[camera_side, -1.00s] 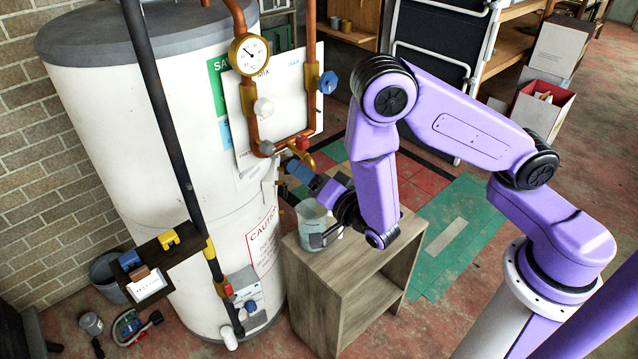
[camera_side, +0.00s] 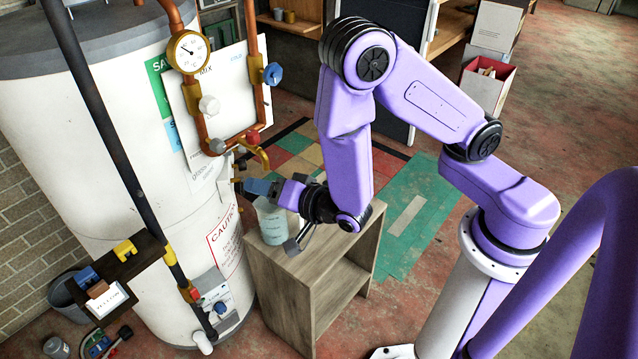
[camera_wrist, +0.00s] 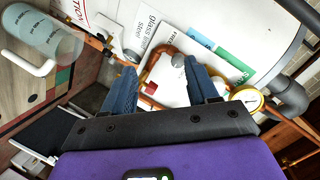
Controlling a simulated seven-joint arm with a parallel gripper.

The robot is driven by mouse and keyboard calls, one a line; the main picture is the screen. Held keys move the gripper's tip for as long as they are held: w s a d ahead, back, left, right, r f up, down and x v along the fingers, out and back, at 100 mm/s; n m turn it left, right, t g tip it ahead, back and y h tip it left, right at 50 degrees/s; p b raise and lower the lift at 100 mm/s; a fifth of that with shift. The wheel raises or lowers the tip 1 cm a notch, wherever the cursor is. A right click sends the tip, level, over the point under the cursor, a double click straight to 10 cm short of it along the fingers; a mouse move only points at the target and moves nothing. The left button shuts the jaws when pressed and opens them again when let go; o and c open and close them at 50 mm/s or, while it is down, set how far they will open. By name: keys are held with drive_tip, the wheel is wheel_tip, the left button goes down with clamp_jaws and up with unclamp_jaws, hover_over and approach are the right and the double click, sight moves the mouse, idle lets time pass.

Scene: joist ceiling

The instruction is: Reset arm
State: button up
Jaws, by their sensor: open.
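My gripper (camera_side: 254,187) is beside the tank's pipework in the side view, above and just behind a jug. In the wrist view my gripper (camera_wrist: 158,66) shows two blue fingers spread apart with nothing between them. They point toward the copper pipes and the white board. The clear jug (camera_side: 272,224) stands upright on the wooden cabinet (camera_side: 280,290). In the wrist view the jug (camera_wrist: 40,42) and its pale handle lie at the upper left, clear of the fingers. In the side view my wrist hides part of the jug's right side.
A dark pipe (camera_side: 100,130) and small shelf (camera_side: 125,265) stand in front. Open floor lies right of the cabinet.

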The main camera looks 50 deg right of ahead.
drive_tip(key=s+a+r+n+g+y, duration=0.2)
drive_tip(key=s+n+g, duration=0.4)
drive_tip(key=s, duration=0.1)
drive_tip(key=s+a+r+n+g+y, duration=0.25)
drive_tip(key=s+n+g, duration=0.25)
drive_tip(key=s, duration=0.3)
drive_tip(key=s+d+r+n+g+h, duration=0.1)
drive_tip(key=s+d+r+n+h, duration=0.1)
drive_tip(key=s+d+n, duration=0.3)
drive_tip(key=s+d+r+n+g+h, duration=0.2)
drive_tip(key=d+n, duration=0.4)
drive_tip(key=d, duration=0.5)
drive_tip(key=s+r+h, duration=0.1)
drive_tip(key=s+r, duration=0.1)
drive_tip(key=shift+s+g, duration=0.3)
drive_tip(key=shift+s, duration=0.1)
